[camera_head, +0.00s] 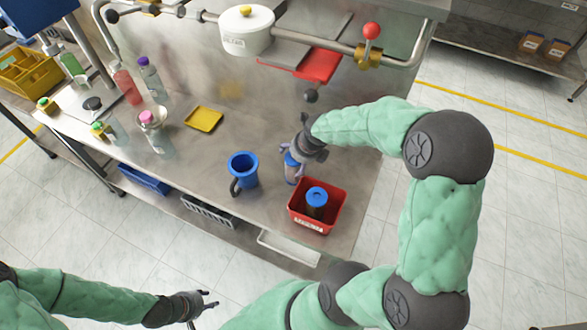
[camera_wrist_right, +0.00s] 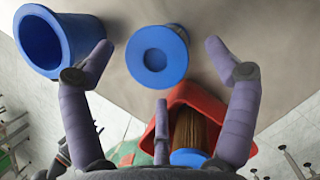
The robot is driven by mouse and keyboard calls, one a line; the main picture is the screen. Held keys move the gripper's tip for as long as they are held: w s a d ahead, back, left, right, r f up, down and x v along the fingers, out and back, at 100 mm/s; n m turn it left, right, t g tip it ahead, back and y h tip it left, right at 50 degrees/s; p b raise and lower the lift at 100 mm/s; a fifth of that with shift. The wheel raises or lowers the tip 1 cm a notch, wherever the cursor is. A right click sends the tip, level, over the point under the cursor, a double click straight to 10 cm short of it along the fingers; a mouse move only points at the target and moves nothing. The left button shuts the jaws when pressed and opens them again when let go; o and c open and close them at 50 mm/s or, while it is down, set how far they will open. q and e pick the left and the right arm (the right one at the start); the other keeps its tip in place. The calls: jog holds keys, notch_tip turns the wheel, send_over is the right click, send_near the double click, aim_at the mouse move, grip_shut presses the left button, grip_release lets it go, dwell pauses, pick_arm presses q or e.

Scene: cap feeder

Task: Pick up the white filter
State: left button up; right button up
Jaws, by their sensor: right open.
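A pale cylinder with a blue cap, which looks like the white filter (camera_head: 291,172), stands on the steel table between the blue mug and the red bin. In the right wrist view its round blue end (camera_wrist_right: 157,55) faces the camera. My right gripper (camera_head: 297,160) is at the filter, partly hiding it. In the wrist view the right gripper's fingers (camera_wrist_right: 158,62) are spread on both sides of the filter, with nothing gripped. My left gripper (camera_head: 207,299) is open and empty, low in front of the table, away from the filter.
A red bin (camera_head: 333,188) holding a brown, blue-capped filter (camera_head: 316,199) stands just right. A blue mug (camera_head: 243,168) stands left. A yellow tray (camera_head: 204,118), bottles and a white pot (camera_head: 246,36) are farther back. The table's front middle-left is clear.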

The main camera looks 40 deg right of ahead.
jog(key=x, duration=0.3)
jog(key=shift+w+r, duration=0.1)
jog(key=shift+c, duration=0.3)
jog(key=c, duration=1.5)
jog(key=shift+d+r, duration=0.1)
jog(key=shift+r, duration=0.1)
